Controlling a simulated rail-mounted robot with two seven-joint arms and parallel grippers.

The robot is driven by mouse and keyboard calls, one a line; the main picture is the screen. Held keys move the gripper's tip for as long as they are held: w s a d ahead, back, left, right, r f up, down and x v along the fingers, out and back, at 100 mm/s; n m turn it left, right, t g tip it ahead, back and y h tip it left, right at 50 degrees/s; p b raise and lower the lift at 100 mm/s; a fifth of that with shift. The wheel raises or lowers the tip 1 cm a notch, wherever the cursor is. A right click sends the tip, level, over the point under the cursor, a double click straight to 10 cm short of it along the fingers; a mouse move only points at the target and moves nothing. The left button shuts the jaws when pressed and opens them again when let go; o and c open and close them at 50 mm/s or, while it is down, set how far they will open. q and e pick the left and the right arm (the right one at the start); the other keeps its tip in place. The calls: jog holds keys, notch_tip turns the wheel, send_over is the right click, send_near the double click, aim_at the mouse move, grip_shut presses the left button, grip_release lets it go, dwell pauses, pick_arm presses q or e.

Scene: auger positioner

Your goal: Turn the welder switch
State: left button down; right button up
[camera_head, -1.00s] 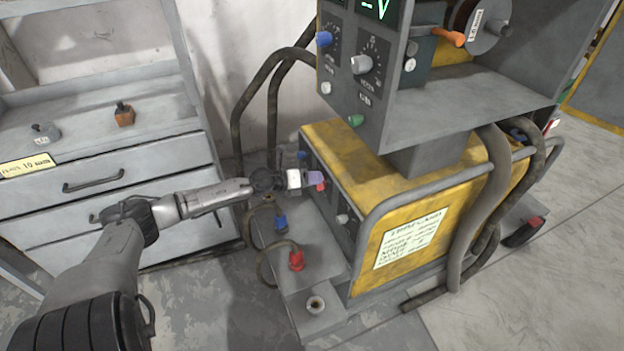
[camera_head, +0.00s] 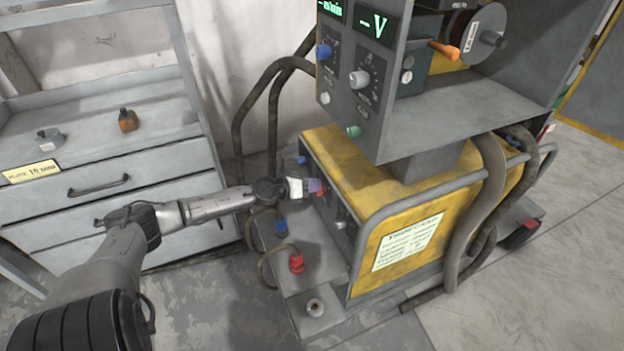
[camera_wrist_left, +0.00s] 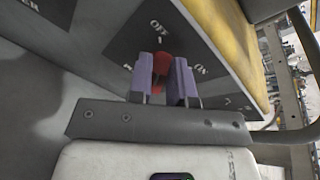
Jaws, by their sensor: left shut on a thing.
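The welder (camera_head: 345,140) is a yellow box with a dark front panel. Its red switch (camera_wrist_left: 162,66) sits on that panel with OFF and ON labels around it in the left wrist view. My left gripper (camera_wrist_left: 162,82) has purple fingers, one on each side of the red switch, and is shut on it. In the head view the left gripper (camera_head: 313,186) reaches the welder's front panel from the left, and the red switch shows only as a small patch at the fingertips. My right gripper is not in view.
A grey control unit (camera_head: 375,75) with knobs and a lit display stands above the welder. A grey drawer cabinet (camera_head: 130,180) is at left. Thick hoses hang behind and beside the welder.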

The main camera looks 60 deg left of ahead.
pick_arm(q)
jog(key=shift+s+d+f+m+t+y+p, duration=0.1)
jog(key=shift+d+m+t+y+p, duration=0.45)
jog(key=shift+m, duration=1.55)
jog(key=shift+d+f+m+t+y+p, duration=0.15)
jog(key=shift+m+t+y+p, duration=0.45)
jog(key=shift+m, duration=1.5)
jog(key=shift+s+d+f+m+t+y+p, duration=0.1)
jog(key=shift+d+m+t+y+p, duration=0.45)
jog(key=shift+m, duration=1.55)
jog(key=shift+a+b, duration=0.1)
jog(key=shift+b, duration=0.25)
jog(key=c, duration=1.1)
grip_release()
jog(key=shift+o, duration=0.2)
